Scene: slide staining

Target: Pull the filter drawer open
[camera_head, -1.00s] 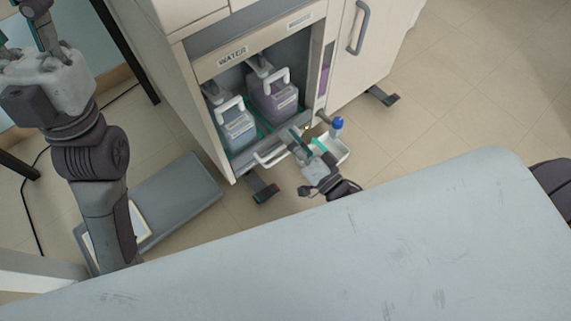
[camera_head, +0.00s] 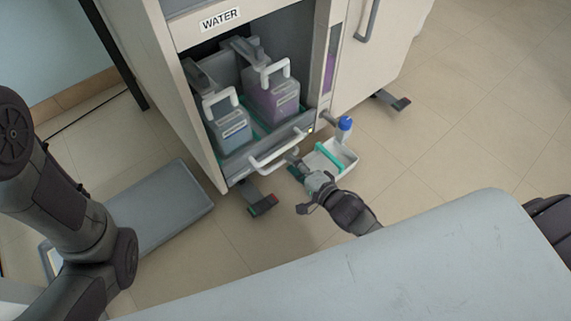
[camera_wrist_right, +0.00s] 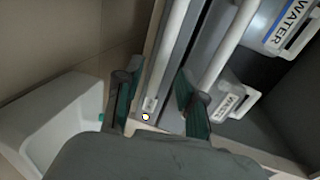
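The filter drawer (camera_head: 240,172) is a low grey-fronted drawer under the WATER sign, with a white bar handle (camera_head: 279,153). My right gripper (camera_head: 299,167) is low, just right of and below the handle. In the right wrist view my right gripper (camera_wrist_right: 158,97) has its teal-padded fingers apart, with a pale strip showing between them. A white bar (camera_wrist_right: 232,45) runs beside one finger; contact cannot be told. My left gripper is out of view.
A cabinet foot (camera_head: 262,205) lies below the drawer. A grey table (camera_head: 430,250) fills the foreground. A grey platform (camera_head: 160,205) is at left.

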